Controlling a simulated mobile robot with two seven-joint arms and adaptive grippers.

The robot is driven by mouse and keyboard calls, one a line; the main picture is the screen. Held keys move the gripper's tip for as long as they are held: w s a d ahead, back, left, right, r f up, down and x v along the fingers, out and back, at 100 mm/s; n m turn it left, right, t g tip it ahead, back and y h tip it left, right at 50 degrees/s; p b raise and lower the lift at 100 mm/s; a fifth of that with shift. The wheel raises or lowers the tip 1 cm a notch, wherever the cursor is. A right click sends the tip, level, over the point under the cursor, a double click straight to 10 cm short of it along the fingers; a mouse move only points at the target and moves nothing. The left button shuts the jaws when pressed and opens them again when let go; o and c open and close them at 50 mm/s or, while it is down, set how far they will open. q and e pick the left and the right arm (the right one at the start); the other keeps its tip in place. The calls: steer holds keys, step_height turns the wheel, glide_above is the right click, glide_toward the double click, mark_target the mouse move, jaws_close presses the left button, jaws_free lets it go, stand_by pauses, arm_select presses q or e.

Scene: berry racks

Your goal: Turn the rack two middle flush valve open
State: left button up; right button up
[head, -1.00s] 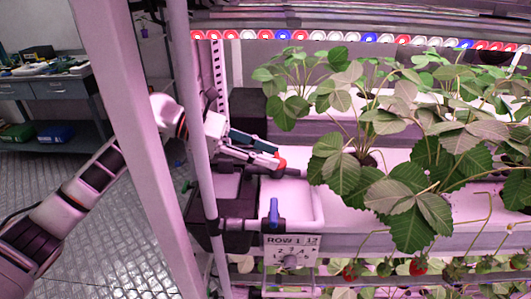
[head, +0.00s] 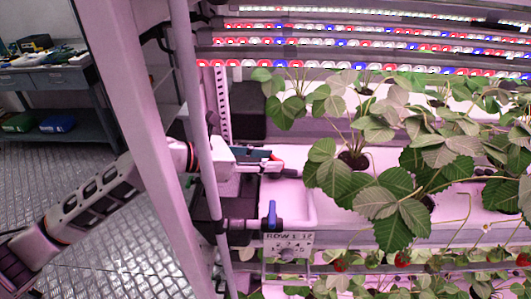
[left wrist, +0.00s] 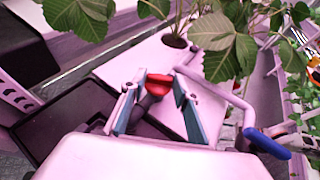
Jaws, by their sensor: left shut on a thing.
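My left gripper (head: 268,160) reaches in from the left past the rack post, above the white channel's left end. It is shut on a small red valve handle, which shows between the fingertips in the left wrist view (left wrist: 156,80). The fingers hide most of the handle in the head view. A blue-handled valve (head: 272,212) stands in front of the gripper, apart from it, with its handle upright; its blue handle also shows in the left wrist view (left wrist: 267,142). My right gripper is not in view.
A row label plate (head: 289,245) hangs below the blue valve. Strawberry plants (head: 375,187) crowd the channel right of the gripper. A slanted pale post (head: 135,130) and a thin upright pipe (head: 192,110) stand close to my left arm.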

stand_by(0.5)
arm_select(q)
steer(key=o, duration=1.1)
steer(key=v, duration=1.2)
steer(key=shift+s, duration=0.15)
